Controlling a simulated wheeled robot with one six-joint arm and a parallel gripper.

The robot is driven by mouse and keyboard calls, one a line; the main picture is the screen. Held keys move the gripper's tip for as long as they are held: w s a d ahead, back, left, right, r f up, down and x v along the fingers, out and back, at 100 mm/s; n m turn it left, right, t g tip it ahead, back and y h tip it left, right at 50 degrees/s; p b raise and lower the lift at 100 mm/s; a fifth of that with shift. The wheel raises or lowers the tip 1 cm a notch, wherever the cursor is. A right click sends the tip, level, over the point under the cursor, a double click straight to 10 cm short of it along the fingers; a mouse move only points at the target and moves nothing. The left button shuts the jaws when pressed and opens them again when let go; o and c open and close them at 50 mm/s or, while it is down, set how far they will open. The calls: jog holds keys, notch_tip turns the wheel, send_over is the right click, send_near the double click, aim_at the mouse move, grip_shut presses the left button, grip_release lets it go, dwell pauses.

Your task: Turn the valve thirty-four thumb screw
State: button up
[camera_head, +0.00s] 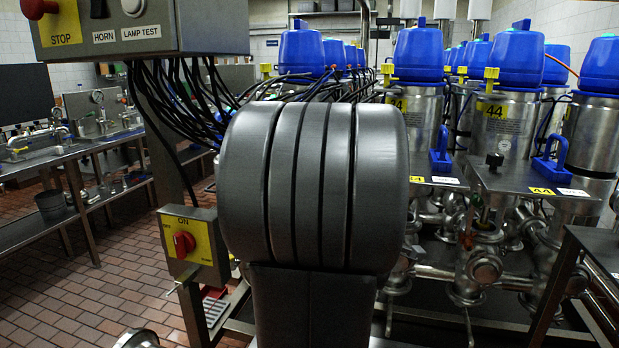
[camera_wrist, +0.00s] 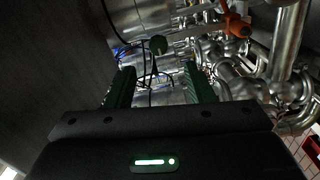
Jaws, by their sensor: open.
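My gripper (camera_wrist: 158,75) shows in the wrist view with its two dark green ridged fingers wide apart and nothing between them. A small round dark green knob (camera_wrist: 158,44), possibly the thumb screw, shows beyond the fingertips, roughly in line with the gap and apart from them. Its number cannot be read. In the head view, my grey arm hides the middle and my gripper. Blue-capped steel valves stand at the right; one is labelled 44 (camera_head: 495,111). A black knob (camera_head: 494,160) sits by it. I cannot make out a thirty-four label.
Steel pipes (camera_wrist: 285,75) and an orange-red handle (camera_wrist: 234,25) lie right of the fingers in the wrist view. A hanging bundle of black cables (camera_head: 190,95) and a control box (camera_head: 110,28) are at left. A red switch (camera_head: 184,243) stands beside my arm.

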jog(key=w+d+m+b, duration=0.2)
jog(key=w+m, duration=0.7)
jog(key=m, duration=0.9)
jog(key=shift+w+d, duration=0.2)
jog(key=shift+d, duration=0.05)
dwell(0.5)
jog(key=shift+r, duration=0.1)
dwell(0.4)
